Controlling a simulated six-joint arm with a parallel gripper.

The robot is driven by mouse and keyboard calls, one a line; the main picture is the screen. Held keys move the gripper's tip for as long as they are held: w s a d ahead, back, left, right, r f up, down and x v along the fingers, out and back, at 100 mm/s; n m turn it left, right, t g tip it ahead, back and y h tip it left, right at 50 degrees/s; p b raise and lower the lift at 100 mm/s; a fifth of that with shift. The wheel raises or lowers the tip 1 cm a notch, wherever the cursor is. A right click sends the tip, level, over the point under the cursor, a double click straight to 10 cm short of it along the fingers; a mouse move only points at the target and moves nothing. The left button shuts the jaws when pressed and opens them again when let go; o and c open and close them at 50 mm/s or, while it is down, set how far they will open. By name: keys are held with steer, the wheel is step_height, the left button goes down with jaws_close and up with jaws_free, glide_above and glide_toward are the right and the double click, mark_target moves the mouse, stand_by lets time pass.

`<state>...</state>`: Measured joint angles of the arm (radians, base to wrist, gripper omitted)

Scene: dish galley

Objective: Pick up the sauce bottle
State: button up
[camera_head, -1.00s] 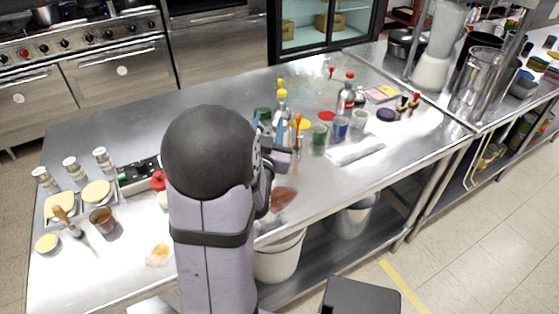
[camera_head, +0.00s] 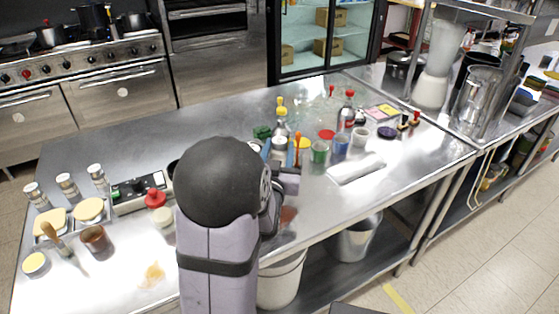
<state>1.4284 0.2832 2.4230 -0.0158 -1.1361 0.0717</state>
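A clear bottle with a yellow cap (camera_head: 281,112) stands upright on the steel table, just beyond my gripper. A darker bottle with a red cap (camera_head: 346,113) stands upright further right and back. A squat pale jar or bottle with a red top (camera_head: 158,210) stands left of my arm. I cannot tell for sure which of these is the sauce bottle. My gripper (camera_head: 279,157) is low over the middle of the table, partly hidden behind my arm. Its bluish fingers look apart, with a pale round top (camera_head: 280,143) showing between or just behind them; contact is not visible.
An orange-red slim item (camera_head: 297,149), a green cup (camera_head: 319,152) and a blue cup (camera_head: 340,147) crowd the gripper's right. Shakers (camera_head: 67,185) and trays stand at left. The back left of the table is clear.

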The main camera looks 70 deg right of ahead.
steer(key=shift+w+d, duration=0.15)
steer(key=shift+d, duration=0.7)
steer(key=shift+c, duration=0.3)
jaws_close()
